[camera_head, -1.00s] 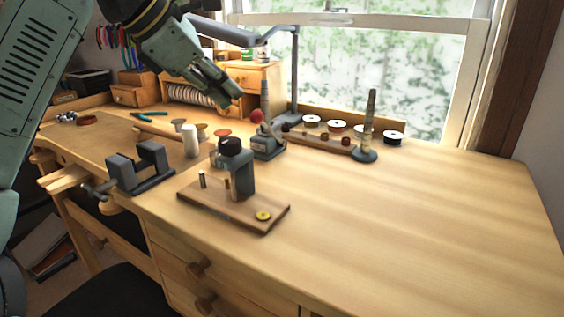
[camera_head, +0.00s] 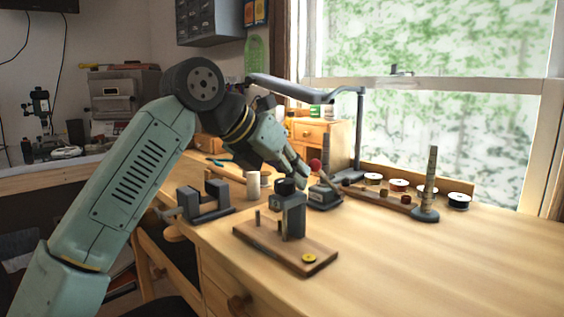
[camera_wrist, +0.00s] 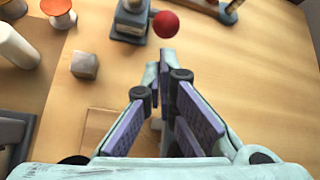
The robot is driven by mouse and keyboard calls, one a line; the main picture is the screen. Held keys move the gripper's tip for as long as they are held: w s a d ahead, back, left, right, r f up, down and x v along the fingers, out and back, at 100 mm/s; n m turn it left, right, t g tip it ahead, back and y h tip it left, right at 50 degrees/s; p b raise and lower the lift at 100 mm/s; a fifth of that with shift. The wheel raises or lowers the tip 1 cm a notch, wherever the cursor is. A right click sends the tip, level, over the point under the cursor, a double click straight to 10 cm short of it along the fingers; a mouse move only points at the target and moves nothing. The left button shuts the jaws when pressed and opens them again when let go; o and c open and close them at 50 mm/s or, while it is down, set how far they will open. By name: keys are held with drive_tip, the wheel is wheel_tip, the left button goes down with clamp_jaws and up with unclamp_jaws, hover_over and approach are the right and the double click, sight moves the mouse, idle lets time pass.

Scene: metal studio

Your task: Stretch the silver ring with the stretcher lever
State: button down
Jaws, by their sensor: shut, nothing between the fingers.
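The ring stretcher (camera_head: 325,196) is a grey metal block on the bench with a lever that ends in a red ball knob (camera_head: 315,164). In the wrist view the knob (camera_wrist: 166,24) is just beyond my fingertips, and part of the stretcher's base (camera_wrist: 129,24) shows to its left. My gripper (camera_head: 303,181) points down, shut and empty, close to the left of the stretcher. In the wrist view my gripper's fingers (camera_wrist: 166,62) converge below the knob, with a small gap seen between them and it. I cannot make out the silver ring.
A grey press on a wooden board (camera_head: 285,244) stands in front of my gripper. A grey vise-like block (camera_head: 205,205) and a white cylinder (camera_head: 253,185) are to the left. A ring mandrel (camera_head: 430,185) and spools (camera_head: 459,201) stand right. The bench's right front is clear.

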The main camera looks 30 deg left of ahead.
sight(313, 165)
drive_tip(key=shift+x, duration=1.3)
drive_tip(key=shift+r, duration=0.1)
drive_tip(key=r+p, duration=0.1)
drive_tip(key=p, duration=0.1)
drive_tip(key=w+r+g+p, duration=0.1)
drive_tip(key=p, duration=0.2)
drive_tip(key=shift+w+d+r+y, duration=0.2)
drive_tip(key=shift+d+r+y, duration=0.05)
drive_tip(key=shift+r+y, duration=0.1)
drive_tip(key=shift+w+d, duration=0.1)
drive_tip(key=shift+w, duration=0.1)
drive_tip(key=shift+r, duration=0.1)
